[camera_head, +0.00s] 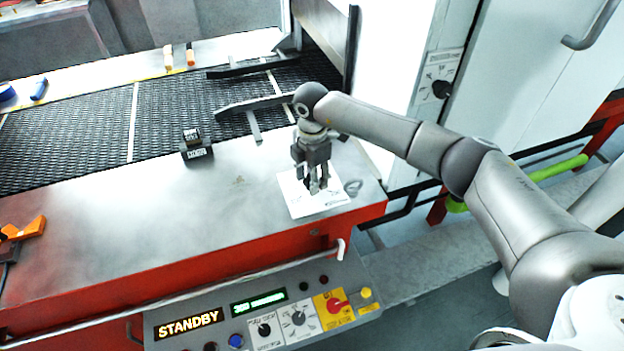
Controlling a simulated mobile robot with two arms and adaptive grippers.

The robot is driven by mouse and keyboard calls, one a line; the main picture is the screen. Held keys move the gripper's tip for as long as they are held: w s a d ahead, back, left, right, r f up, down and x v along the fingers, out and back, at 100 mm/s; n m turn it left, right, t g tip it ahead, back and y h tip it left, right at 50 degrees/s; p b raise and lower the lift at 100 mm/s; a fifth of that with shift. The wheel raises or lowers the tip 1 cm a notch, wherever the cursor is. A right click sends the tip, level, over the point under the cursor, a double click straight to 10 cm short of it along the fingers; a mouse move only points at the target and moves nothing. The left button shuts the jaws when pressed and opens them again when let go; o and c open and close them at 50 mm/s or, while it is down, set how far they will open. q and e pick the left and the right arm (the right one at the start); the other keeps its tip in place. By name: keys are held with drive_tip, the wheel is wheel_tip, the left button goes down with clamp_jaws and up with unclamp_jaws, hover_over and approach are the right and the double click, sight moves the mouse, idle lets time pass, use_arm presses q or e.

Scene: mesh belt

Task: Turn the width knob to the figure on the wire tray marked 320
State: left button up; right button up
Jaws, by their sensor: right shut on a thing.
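A white dial plate (300,204) with dark markings lies on the steel top near its right front corner. My right gripper (316,188) points down over this plate and is shut on the width knob, which the fingers almost wholly hide. The knob's pointer and the figures around it cannot be read. A small black block with white labels (197,153) stands at the belt's near edge, left of the gripper. Its printing is too small to read, and I cannot make out a tray marked 320. My left gripper is not in view.
The dark mesh belt (75,143) runs behind the steel top, with guide bars (250,106) across it. Below is a control panel with a STANDBY display (188,324), small knobs and a red switch (337,305). An orange tool (25,229) lies far left.

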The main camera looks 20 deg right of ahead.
drive_tip(key=n+b, duration=0.5)
drive_tip(key=n, duration=0.2)
drive_tip(key=shift+f+b, duration=0.1)
drive_tip(key=shift+b, duration=0.2)
drive_tip(key=n+b, duration=0.2)
drive_tip(key=n, duration=0.2)
drive_tip(key=shift+b, duration=0.35)
drive_tip(key=n+b, duration=0.2)
drive_tip(key=n, duration=0.1)
drive_tip(key=shift+n, duration=0.4)
drive_tip(key=n+b, duration=0.3)
drive_tip(key=n, duration=0.3)
drive_tip(key=shift+w+b, duration=0.1)
drive_tip(key=shift+b, duration=0.3)
drive_tip(key=n+b, duration=0.1)
drive_tip(key=n, duration=0.3)
drive_tip(key=shift+d, duration=0.1)
drive_tip(key=n, duration=0.1)
drive_tip(key=n+b, duration=0.1)
drive_tip(key=n, duration=0.1)
drive_tip(key=shift+r+n, duration=0.2)
drive_tip(key=shift+n, duration=0.1)
drive_tip(key=n+b, duration=0.1)
drive_tip(key=n, duration=1.1)
drive_tip(key=shift+n+b, duration=0.3)
drive_tip(key=shift+b, duration=0.05)
drive_tip(key=shift+n, duration=1.8)
drive_tip(key=shift+r, duration=0.1)
